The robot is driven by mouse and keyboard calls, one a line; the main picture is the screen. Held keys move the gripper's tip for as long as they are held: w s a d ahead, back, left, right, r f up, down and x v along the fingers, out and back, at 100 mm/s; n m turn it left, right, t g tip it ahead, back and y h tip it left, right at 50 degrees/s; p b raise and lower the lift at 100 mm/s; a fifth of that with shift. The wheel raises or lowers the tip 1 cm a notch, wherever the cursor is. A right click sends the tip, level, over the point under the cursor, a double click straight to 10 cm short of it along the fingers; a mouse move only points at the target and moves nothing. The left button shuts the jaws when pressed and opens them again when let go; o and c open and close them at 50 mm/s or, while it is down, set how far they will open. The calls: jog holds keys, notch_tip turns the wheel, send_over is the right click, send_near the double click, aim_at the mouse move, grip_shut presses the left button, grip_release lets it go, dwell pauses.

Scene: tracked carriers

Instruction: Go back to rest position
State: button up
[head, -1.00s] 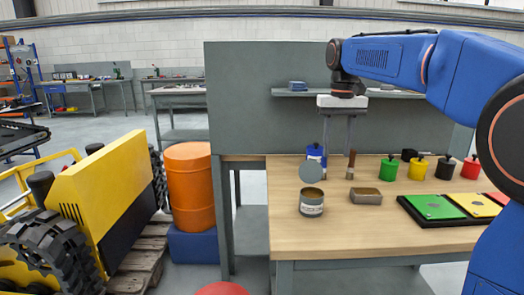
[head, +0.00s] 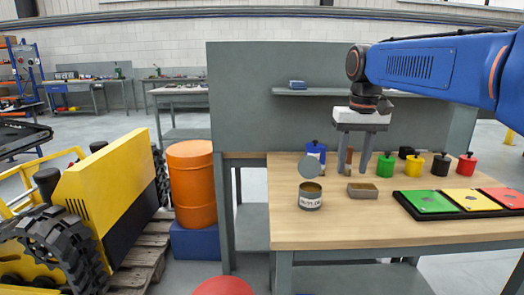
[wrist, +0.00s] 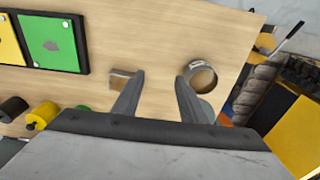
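My gripper (head: 353,172) hangs over the workbench (head: 400,236), fingers pointing down and apart, with nothing between them. In the wrist view the gripper (wrist: 161,82) is also open and empty. An open tin (head: 310,197) with a round grey lid raised stands left of the fingers. A small box-shaped tray (head: 362,191) lies under them. The tin (wrist: 202,76) and the small tray (wrist: 121,80) also show in the wrist view, near the fingertips. A brush is partly hidden behind the fingers.
A black tray (head: 408,207) with coloured plates lies right. An orange barrel (head: 191,185) and yellow machine (head: 105,195) stand left.

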jog(key=s+d+f+t, duration=0.2)
jog(key=s+f, duration=0.8)
jog(key=s, duration=0.3)
jog(key=s+d+f+t, duration=0.1)
jog(key=s+d+f, duration=0.2)
jog(key=s+f, duration=0.8)
jog(key=shift+s+t, duration=0.4)
jog(key=shift+s, duration=0.7)
jog(key=shift+r, duration=0.1)
jog(key=shift+c, duration=0.6)
